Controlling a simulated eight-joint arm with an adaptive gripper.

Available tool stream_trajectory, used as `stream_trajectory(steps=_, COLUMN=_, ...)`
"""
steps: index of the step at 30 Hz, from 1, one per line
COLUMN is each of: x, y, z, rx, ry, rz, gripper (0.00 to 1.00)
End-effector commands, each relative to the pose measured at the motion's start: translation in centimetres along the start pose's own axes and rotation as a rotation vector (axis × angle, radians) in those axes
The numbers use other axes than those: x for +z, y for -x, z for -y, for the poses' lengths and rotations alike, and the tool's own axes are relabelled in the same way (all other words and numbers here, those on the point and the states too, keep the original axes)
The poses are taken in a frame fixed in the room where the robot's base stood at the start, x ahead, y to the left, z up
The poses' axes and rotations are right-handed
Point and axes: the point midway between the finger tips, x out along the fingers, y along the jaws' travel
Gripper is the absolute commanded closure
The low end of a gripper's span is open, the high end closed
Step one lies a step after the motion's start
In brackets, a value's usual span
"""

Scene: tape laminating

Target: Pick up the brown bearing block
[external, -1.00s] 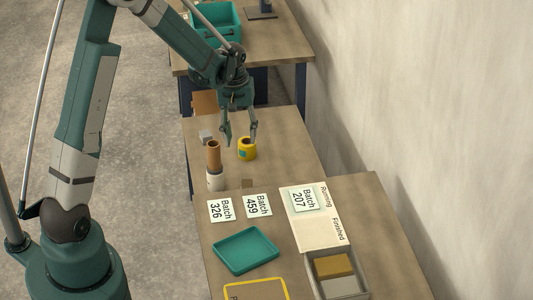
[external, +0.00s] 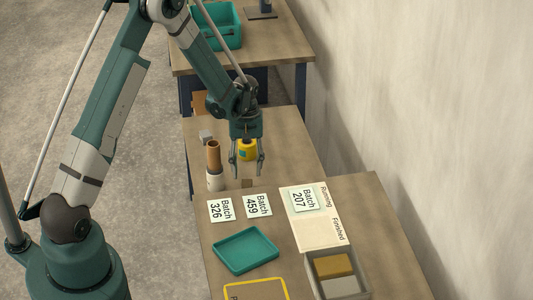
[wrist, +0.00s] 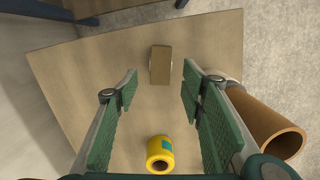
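The brown bearing block (external: 247,184) is a small flat-looking block lying on the wooden table, just behind the batch cards. In the wrist view the block (wrist: 160,65) sits ahead of and between my fingertips, with clear table around it. My gripper (external: 248,173) points down above the table close to the block, with its fingers apart and nothing between them. In the wrist view my gripper (wrist: 160,80) is also open, one finger to each side. It does not touch the block as far as I can see.
A yellow tape roll (external: 247,150) stands behind my gripper. A tall brown tube (external: 213,155) rises above a white roll (external: 215,182) on the left, with a grey block (external: 205,136) behind. In front lie batch cards (external: 258,205), a teal tray (external: 246,249) and a bin (external: 362,281).

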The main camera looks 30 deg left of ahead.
Motion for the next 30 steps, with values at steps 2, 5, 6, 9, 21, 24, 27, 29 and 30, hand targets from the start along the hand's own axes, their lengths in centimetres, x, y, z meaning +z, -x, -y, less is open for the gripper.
stream_trajectory(steps=2, x=0.0, y=0.0, z=0.0, rx=0.0, ry=0.0, rz=0.0, gripper=0.6)
stream_trajectory(steps=5, x=0.0, y=0.0, z=0.0, rx=0.0, ry=0.0, rz=0.0, gripper=0.6)
stream_trajectory(steps=6, x=0.0, y=0.0, z=0.0, rx=0.0, ry=0.0, rz=0.0, gripper=0.6)
stream_trajectory(steps=9, x=0.0, y=-0.1, z=0.0, rx=0.0, ry=0.0, rz=0.0, gripper=0.6)
stream_trajectory(steps=21, x=0.0, y=-2.6, z=0.0, rx=0.0, ry=-0.001, rz=-0.001, gripper=0.6)
stream_trajectory(steps=24, x=0.0, y=-2.6, z=0.0, rx=0.0, ry=-0.001, rz=-0.001, gripper=0.6)
stream_trajectory(steps=27, x=0.0, y=-2.6, z=0.0, rx=0.0, ry=-0.001, rz=-0.001, gripper=0.6)
stream_trajectory(steps=29, x=0.0, y=-2.6, z=0.0, rx=0.0, ry=0.0, rz=-0.001, gripper=0.6)
stream_trajectory(steps=30, x=0.0, y=-2.6, z=0.0, rx=0.0, ry=-0.001, rz=-0.001, gripper=0.6)
